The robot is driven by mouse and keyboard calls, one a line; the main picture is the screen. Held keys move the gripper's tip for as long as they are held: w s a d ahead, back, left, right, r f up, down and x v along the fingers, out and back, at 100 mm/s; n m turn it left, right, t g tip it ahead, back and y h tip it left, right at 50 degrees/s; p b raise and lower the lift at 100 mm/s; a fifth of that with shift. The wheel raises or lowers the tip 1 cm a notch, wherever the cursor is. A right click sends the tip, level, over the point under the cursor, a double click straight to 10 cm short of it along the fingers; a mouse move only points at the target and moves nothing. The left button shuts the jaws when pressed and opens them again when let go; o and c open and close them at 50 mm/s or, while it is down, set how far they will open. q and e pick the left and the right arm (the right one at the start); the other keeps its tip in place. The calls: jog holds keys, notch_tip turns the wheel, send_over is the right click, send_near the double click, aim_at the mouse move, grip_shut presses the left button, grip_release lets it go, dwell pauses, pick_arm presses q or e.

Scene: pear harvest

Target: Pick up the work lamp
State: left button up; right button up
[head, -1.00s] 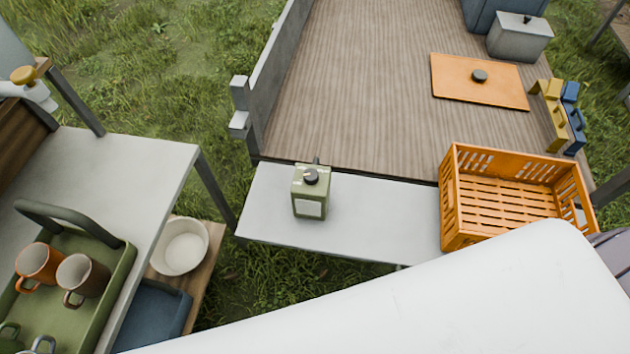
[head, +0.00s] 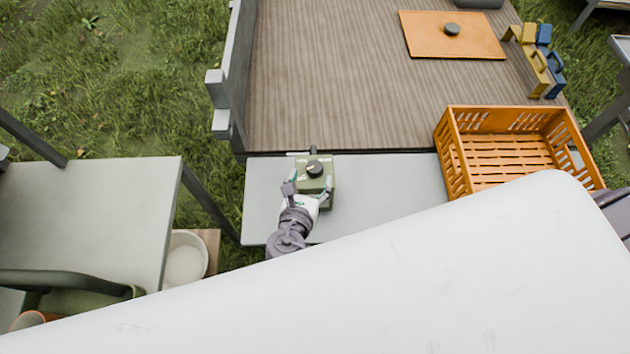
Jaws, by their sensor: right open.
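The work lamp is a small olive-green box (head: 317,172) with a round black knob on top. It stands upright on the pale tailgate shelf (head: 400,180). My right gripper (head: 308,187) is at the near-left side of the lamp, with its fingers spread open and one finger at either side of the lamp's near part. I cannot tell whether the fingers touch it. The gripper hides the lamp's front face. My left gripper is not in view.
An orange slatted crate (head: 453,160) stands right of the lamp. An orange board (head: 425,36) lies on the wooden deck (head: 330,80). A grey side table (head: 90,210) and a white bowl (head: 187,258) are at left. A large white surface covers the foreground.

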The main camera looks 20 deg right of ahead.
aim_at(315, 165)
jog(key=shift+w+d+f, duration=0.15)
jog(key=shift+w+f, duration=0.05)
jog(key=shift+w, duration=0.25)
jog(key=shift+w+d+f, duration=0.2)
jog(key=shift+w+d, duration=0.05)
jog(key=shift+w, duration=0.2)
jog(key=x, duration=0.3)
jog(key=shift+w+d+f+p, duration=0.15)
jog(key=shift+f+p, duration=0.15)
jog(key=shift+p, duration=0.05)
jog(key=shift+w+d+f, duration=0.15)
jog(key=shift+w+f, duration=0.1)
jog(key=shift+w, duration=0.1)
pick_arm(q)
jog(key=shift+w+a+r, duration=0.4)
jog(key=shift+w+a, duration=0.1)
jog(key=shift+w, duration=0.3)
pick_arm(e)
jog(key=shift+c, duration=1.2)
grip_shut()
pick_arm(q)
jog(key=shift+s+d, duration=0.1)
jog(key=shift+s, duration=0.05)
pick_arm(e)
jog(key=shift+r, duration=0.15)
